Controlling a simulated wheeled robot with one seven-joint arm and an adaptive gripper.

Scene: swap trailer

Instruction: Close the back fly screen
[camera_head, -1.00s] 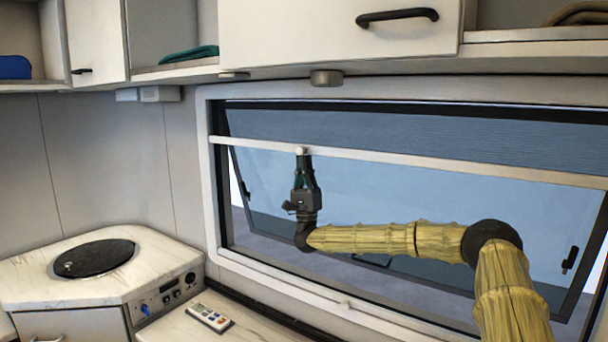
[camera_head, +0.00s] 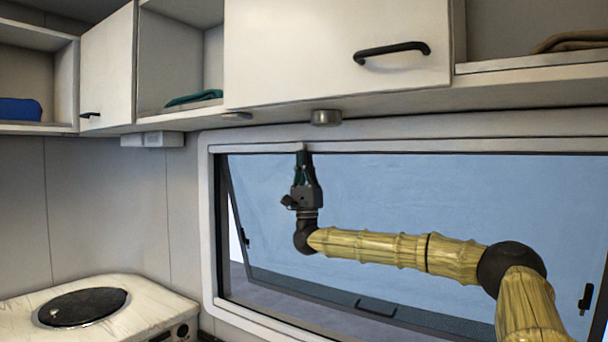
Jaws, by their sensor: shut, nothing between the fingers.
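The back fly screen's white pull bar (camera_head: 450,145) lies along the top edge of the back window (camera_head: 208,230). No grey screen shows below the bar. My gripper (camera_head: 303,154) points up at the left part of the bar, with its fingertips at or against it. The gripper is shut with nothing held. The small knob on the bar is hidden by the fingertips or out of sight. The tinted window pane (camera_head: 420,220) is tilted outward behind my arm.
Overhead cupboards with a black handle (camera_head: 392,52) run just above the window. A small round fitting (camera_head: 326,117) hangs under them, near the gripper. A counter with a round black lid (camera_head: 83,307) stands at the lower left.

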